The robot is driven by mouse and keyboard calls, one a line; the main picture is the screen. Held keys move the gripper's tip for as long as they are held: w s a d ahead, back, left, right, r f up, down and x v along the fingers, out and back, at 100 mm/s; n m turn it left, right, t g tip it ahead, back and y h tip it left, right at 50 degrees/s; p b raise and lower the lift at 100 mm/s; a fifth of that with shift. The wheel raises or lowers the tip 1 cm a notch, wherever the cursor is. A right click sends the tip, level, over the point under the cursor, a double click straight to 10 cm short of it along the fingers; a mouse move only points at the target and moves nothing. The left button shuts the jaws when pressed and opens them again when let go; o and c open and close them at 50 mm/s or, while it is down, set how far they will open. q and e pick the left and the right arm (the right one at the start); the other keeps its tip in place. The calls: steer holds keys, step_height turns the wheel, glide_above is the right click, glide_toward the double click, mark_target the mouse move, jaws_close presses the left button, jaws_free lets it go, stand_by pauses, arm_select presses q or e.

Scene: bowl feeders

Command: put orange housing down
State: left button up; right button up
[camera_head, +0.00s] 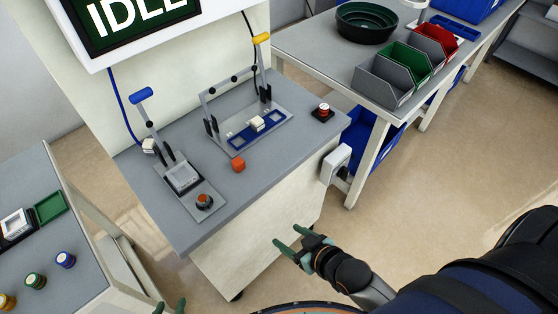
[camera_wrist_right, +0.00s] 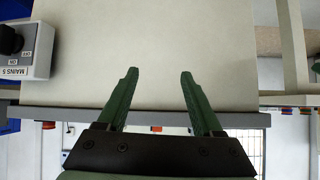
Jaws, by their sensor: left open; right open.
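The orange housing (camera_head: 239,165) is a small block resting on the grey top of the workbench (camera_head: 195,225), in front of the blue fixture plate (camera_head: 243,138). No gripper touches it. My right gripper (camera_head: 285,238) is open and empty, off the bench's front side and well below and right of the housing in the head view. In the right wrist view its green fingers (camera_wrist_right: 159,74) stand apart before the bench's pale front panel (camera_wrist_right: 195,45). My left gripper (camera_head: 170,306) shows only its green fingertips at the bottom edge; they are apart, with nothing visible between them.
Two lever fixtures, with a blue handle (camera_head: 141,95) and a yellow handle (camera_head: 261,38), stand on the bench. A red button (camera_head: 323,110) is at its right. A side table (camera_head: 35,255) holds several coloured spools. Bins (camera_head: 385,82) stand on the back table.

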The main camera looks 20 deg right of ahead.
mark_target(241, 164)
steer(key=w+a+r+n+t+y+p, duration=0.1)
steer(key=w+a+r+t+y, duration=0.1)
steer(key=w+r, duration=0.95)
steer(key=w, duration=0.1)
steer(key=w+a, duration=0.2)
steer(key=shift+w+t+b, duration=0.25)
steer(key=shift+t+b, duration=0.05)
steer(key=shift+b, duration=0.05)
steer(key=x, duration=0.5)
steer(key=shift+d+b, duration=0.1)
steer(key=shift+b, duration=0.2)
steer(key=shift+w+a+f, duration=0.2)
steer(key=shift+w, duration=0.3)
steer(key=shift+c, duration=0.2)
jaws_close()
